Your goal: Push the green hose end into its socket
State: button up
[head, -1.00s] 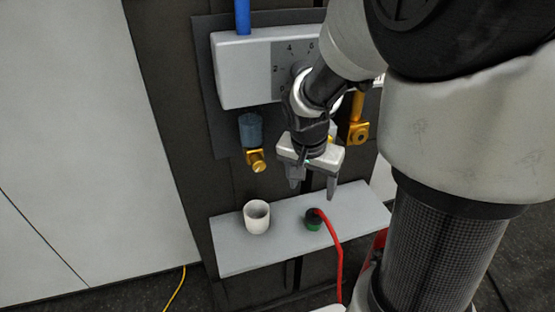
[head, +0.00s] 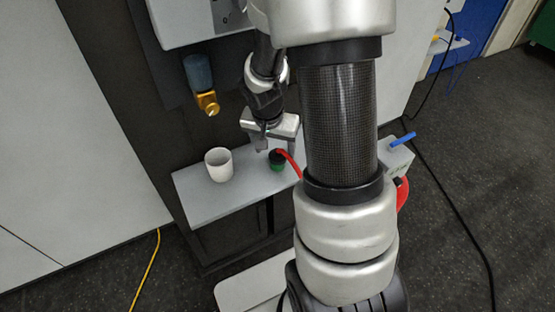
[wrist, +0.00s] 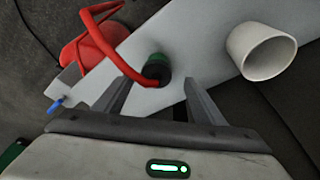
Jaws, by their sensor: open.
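The green hose end (head: 277,161) has a green body with a dark top and a red hose (head: 290,165) running from it. It stands on the grey shelf (head: 205,201). My gripper (head: 279,146) points down just above and around it, with its right finger partly hidden by my arm. In the wrist view my gripper (wrist: 157,84) is open, with the hose end (wrist: 156,68) just beyond and between the fingertips. The fingers do not visibly touch it. I cannot tell which part is its socket.
A white cup (head: 219,164) stands on the shelf left of the hose end, close to my gripper. A brass fitting (head: 208,103) under a blue cylinder hangs on the wall above. A yellow cable (head: 148,270) lies on the floor. My arm hides much of the right side.

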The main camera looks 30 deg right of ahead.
aim_at(277, 153)
jog(key=shift+s+d+b+x, duration=0.1)
jog(key=shift+b+x, duration=0.15)
jog(key=shift+x, duration=1.05)
jog(key=shift+s+d+b+x, duration=0.15)
jog(key=shift+b+x, duration=0.1)
jog(key=shift+x, duration=1.05)
jog(key=c, duration=1.1)
